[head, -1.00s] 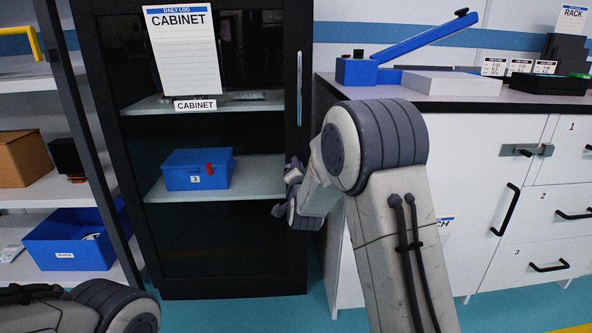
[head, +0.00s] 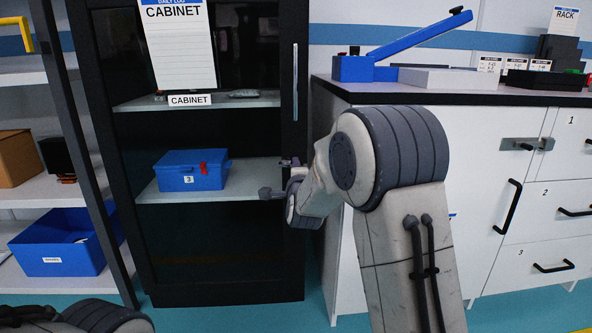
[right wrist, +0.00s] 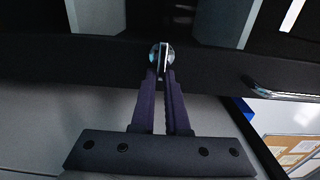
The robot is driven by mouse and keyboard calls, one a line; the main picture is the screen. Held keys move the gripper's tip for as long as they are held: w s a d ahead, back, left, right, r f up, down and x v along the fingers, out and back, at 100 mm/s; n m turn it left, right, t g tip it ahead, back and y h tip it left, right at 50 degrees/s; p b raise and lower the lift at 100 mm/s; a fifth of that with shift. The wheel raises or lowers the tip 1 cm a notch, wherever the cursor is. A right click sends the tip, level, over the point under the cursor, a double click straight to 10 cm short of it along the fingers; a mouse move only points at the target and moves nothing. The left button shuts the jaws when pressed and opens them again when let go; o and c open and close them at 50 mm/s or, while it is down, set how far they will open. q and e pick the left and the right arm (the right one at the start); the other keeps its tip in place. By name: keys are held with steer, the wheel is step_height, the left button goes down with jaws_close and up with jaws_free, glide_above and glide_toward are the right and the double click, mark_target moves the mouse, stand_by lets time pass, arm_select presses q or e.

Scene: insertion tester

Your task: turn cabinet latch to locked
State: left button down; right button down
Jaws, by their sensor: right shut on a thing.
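The black cabinet (head: 225,283) has a dark front with a long vertical handle (head: 295,82) at its right edge. My right gripper (head: 288,163) is at the cabinet's right frame, below that handle. In the right wrist view, my right gripper (right wrist: 161,72) is shut on a small round metallic latch (right wrist: 161,55) on the dark frame. The fingers cover part of the latch, and I cannot tell which position it is in. In the head view the latch is hidden by my wrist. My left gripper is not in view.
A white counter (head: 420,96) with drawers stands close on the right, beside my right arm. Open shelving with a blue bin (head: 65,247) is at the left.

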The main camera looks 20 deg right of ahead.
steer(key=shift+a+f+y, duration=0.2)
steer(key=shift+a+y, duration=0.1)
steer(key=shift+a, duration=0.1)
steer(key=c, duration=0.9)
jaws_free()
steer(key=shift+w, duration=0.1)
steer(key=shift+d+r, duration=0.1)
steer(key=shift+d, duration=0.1)
steer(key=p+v, duration=0.3)
steer(key=v, duration=0.7)
steer(key=shift+s+a+p, duration=0.15)
steer(key=shift+s+p, duration=0.1)
steer(key=shift+p, duration=0.05)
